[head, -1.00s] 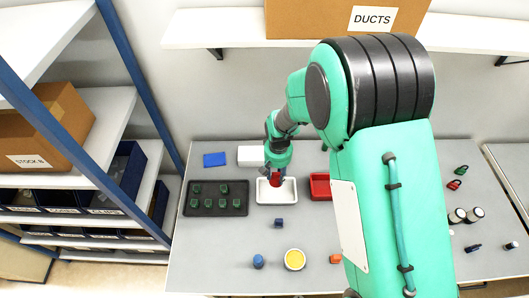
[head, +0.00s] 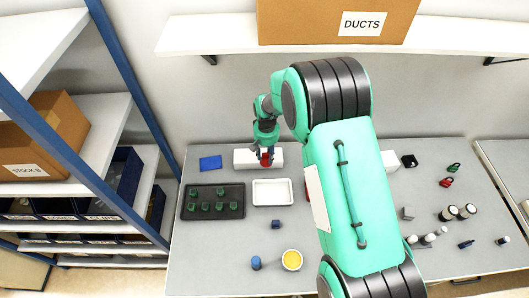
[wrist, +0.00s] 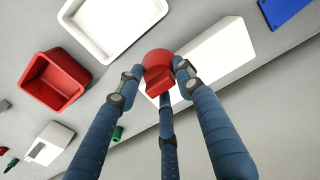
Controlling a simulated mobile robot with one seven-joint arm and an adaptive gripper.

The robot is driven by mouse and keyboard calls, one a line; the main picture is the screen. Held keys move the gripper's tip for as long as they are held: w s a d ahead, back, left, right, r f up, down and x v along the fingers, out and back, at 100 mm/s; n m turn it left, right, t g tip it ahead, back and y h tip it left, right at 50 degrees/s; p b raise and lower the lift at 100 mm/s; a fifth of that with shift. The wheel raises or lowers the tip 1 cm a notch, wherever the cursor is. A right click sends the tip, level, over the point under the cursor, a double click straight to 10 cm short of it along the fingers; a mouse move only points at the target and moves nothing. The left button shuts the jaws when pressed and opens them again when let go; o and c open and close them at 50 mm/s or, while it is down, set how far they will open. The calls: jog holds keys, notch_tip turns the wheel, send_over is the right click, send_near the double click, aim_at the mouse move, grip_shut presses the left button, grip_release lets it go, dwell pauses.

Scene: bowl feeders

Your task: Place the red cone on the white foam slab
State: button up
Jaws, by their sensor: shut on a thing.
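The red cone (head: 266,161) is held in my gripper (head: 266,153), in front of or over the right half of the white foam slab (head: 243,158). In the wrist view the red cone (wrist: 157,62) is gripped between the blue fingers of my gripper (wrist: 158,70), its rounded red end toward the camera. The white foam slab (wrist: 218,55) lies behind it, and the cone overlaps the slab's near-left end. I cannot tell whether the cone touches the slab.
A blue slab (head: 210,162) lies left of the foam slab. A white tray (head: 272,192) and a black tray (head: 214,211) with several green pieces stand in front. A red tray (wrist: 52,82) is mostly hidden by my arm in the head view. A shelf overhangs the back.

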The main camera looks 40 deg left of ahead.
aim_at(265, 153)
jog(key=shift+w+a+f, duration=0.1)
jog(key=shift+w+a, duration=0.5)
jog(key=shift+a, duration=0.2)
jog(key=shift+w+a+f, duration=0.1)
jog(key=shift+w+a, duration=0.5)
jog(key=shift+a, duration=0.2)
jog(key=shift+p, duration=0.3)
jog(key=shift+f+p, duration=0.45)
jog(key=shift+f, duration=1.3)
jog(key=shift+f, duration=0.15)
jog(key=o, duration=1.1)
jog(key=shift+o, duration=0.2)
notch_tip(265, 153, up, 12)
jog(key=b, duration=0.2)
